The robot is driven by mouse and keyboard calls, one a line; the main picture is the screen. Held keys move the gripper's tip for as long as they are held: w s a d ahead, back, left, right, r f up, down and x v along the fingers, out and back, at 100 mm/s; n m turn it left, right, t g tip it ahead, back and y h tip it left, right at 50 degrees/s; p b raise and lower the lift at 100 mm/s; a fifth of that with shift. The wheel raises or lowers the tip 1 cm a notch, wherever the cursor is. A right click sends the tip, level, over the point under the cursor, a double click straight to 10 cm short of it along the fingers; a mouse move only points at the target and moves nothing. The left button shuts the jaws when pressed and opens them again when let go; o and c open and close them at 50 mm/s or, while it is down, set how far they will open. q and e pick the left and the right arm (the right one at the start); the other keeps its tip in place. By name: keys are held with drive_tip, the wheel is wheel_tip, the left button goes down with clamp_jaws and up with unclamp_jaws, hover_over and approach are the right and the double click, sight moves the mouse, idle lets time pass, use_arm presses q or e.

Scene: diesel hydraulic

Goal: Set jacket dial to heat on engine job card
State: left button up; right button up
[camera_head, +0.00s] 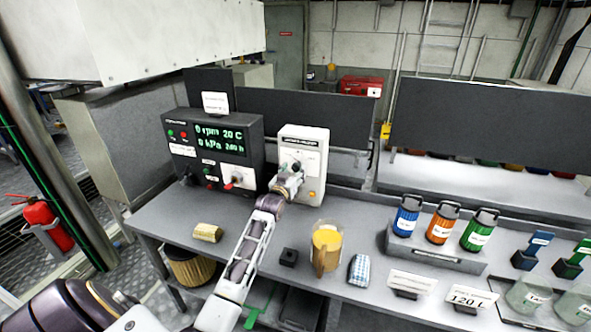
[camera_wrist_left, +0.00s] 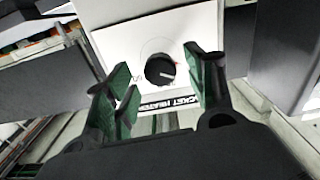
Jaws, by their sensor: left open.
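The white jacket heater box (camera_head: 314,146) stands on the bench beside the dark engine panel (camera_head: 212,150). Its round black dial (camera_wrist_left: 160,70) shows in the left wrist view, with a pale pointer line towards the right of the picture. My left gripper (camera_head: 289,180) is in front of the box, partly hiding its face in the head view. In the wrist view its green-padded fingers (camera_wrist_left: 158,82) are open on either side of the dial, apparently not touching it. A small white card (camera_head: 215,102) stands on top of the panel; its print is too small to read. My right gripper is not in view.
The panel has a display, buttons and a red-tipped switch (camera_head: 232,184). On the bench are a yellow-filled beaker (camera_head: 326,240), a small black block (camera_head: 289,257), and a yellowish roll (camera_head: 207,232). Blue, orange and green bottles (camera_head: 441,226) stand on a raised stand at right.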

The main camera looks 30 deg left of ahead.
use_arm(q)
drive_tip(key=shift+x, duration=1.25)
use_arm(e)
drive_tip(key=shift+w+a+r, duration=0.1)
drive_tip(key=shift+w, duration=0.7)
use_arm(q)
drive_tip(key=shift+c, duration=0.3)
drive_tip(key=c, duration=1)
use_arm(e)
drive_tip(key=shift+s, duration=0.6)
